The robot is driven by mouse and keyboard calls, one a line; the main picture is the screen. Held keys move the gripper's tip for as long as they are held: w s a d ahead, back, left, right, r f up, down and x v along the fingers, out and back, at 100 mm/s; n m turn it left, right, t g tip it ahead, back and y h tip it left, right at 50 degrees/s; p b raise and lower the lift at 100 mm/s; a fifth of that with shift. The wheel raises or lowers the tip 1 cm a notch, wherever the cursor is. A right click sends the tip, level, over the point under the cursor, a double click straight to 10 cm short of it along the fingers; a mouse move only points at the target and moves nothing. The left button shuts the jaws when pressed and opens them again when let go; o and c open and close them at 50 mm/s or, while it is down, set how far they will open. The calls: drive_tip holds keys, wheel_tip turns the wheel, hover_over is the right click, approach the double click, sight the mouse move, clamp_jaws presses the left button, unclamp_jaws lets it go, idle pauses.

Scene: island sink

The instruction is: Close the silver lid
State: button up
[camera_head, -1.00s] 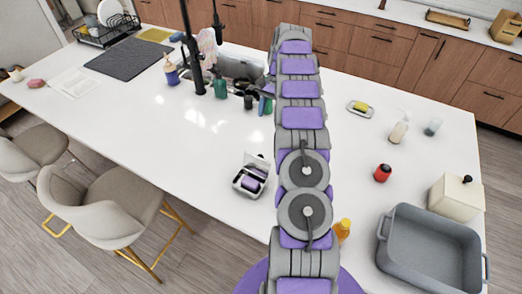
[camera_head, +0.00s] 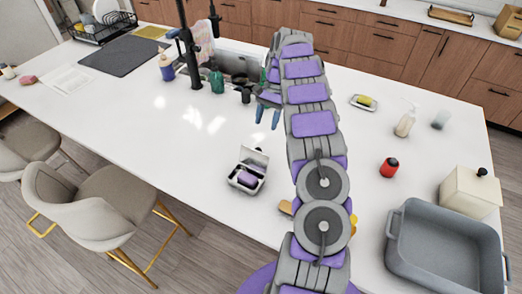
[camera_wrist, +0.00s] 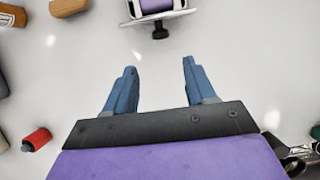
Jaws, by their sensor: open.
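A small silver box (camera_head: 236,182) stands on the white counter with a purple item (camera_head: 247,179) inside. Its silver lid (camera_head: 256,157) stands raised at the back side of the box. In the wrist view the lid (camera_wrist: 172,15) shows at the top edge, with a black knob (camera_wrist: 160,31) pointing toward my gripper; the box is partly cut off. My gripper (camera_head: 268,114) is above the counter, beyond the box in the head view. Its blue fingers (camera_wrist: 159,68) are spread and empty, apart from the lid.
A dark faucet (camera_head: 189,50), a green bottle (camera_head: 216,82) and the sink are behind to the left. A red container (camera_head: 389,167), a grey basin (camera_head: 398,248) and a cream canister (camera_head: 470,192) stand right. The counter left of the box is clear.

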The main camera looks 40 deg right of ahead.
sight(256, 157)
drive_tip(key=b+x, duration=0.1)
drive_tip(key=x, duration=0.9)
drive_tip(key=shift+a+f, duration=0.15)
drive_tip(key=shift+a, duration=0.55)
drive_tip(key=shift+c, duration=0.2)
drive_tip(key=shift+a, duration=0.15)
drive_tip(key=shift+c, duration=0.7)
drive_tip(key=shift+d, duration=0.45)
drive_tip(key=c, duration=0.7)
clamp_jaws()
drive_tip(key=shift+a, duration=0.15)
